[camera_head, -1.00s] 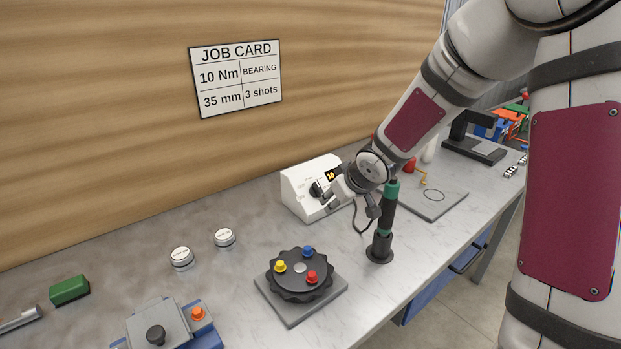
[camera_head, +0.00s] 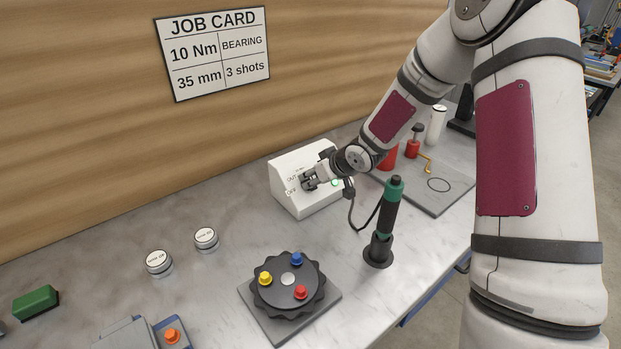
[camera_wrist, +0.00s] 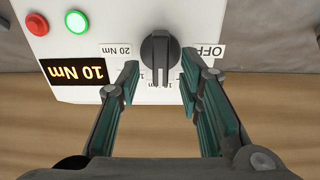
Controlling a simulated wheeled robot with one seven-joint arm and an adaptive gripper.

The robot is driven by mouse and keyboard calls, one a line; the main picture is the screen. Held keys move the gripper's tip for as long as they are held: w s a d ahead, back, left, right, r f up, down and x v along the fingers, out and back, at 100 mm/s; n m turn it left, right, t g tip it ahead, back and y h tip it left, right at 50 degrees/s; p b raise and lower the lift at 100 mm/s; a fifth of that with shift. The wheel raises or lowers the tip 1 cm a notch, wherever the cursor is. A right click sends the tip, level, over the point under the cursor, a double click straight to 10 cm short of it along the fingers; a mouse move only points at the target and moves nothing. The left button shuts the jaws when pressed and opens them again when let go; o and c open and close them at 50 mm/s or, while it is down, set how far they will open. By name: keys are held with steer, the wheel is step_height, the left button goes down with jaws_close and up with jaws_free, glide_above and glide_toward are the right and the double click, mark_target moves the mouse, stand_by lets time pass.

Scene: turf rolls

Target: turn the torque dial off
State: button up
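The white torque controller box (camera_head: 292,195) stands on the bench against the wooden wall. Its black dial (camera_wrist: 160,55) shows in the wrist view, with its long grip upright in the picture, between a "20 Nm" label and an "OFF" label (camera_wrist: 205,51). Other labels below the dial are partly hidden. The display (camera_wrist: 78,71) reads 10 Nm. My gripper (camera_wrist: 160,68) is open, with one finger on each side of the dial and a gap on both sides. In the head view my gripper (camera_head: 310,180) is at the box's front face and covers the dial.
A green light (camera_wrist: 76,21) and a red one (camera_wrist: 37,24) sit on the box. A green and black screwdriver (camera_head: 387,215) stands in a holder to its right, with a cable nearby. A black round fixture (camera_head: 289,285) with coloured knobs lies in front.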

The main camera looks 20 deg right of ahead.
steer(key=shift+x, duration=1.15)
jaws_close()
